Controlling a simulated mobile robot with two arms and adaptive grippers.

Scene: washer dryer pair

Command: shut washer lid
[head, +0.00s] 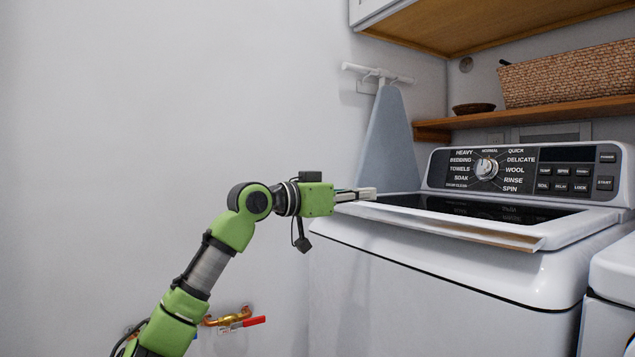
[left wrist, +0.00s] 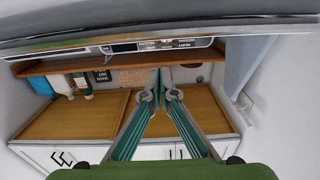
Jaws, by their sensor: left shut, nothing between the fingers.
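The white washer (head: 430,285) stands at the right of the head view. Its lid (head: 470,208), with a dark glass panel and white rim, lies low and almost flat over the top. The lid's front edge stands slightly proud of the body, with a brownish strip under it. My left gripper (head: 366,193) is at the lid's left side, level with it, fingers pointing right; whether it touches the lid I cannot tell. In the left wrist view the fingers (left wrist: 159,78) are together and empty, and a grey-white edge, probably the lid, crosses the top. My right gripper is not in view.
The control panel (head: 520,170) rises behind the lid. An ironing board (head: 388,145) hangs on the back wall. A shelf (head: 560,112) holds a wicker basket (head: 570,75). A second white machine (head: 612,290) stands at far right. Pipe valves (head: 235,318) are low on the wall.

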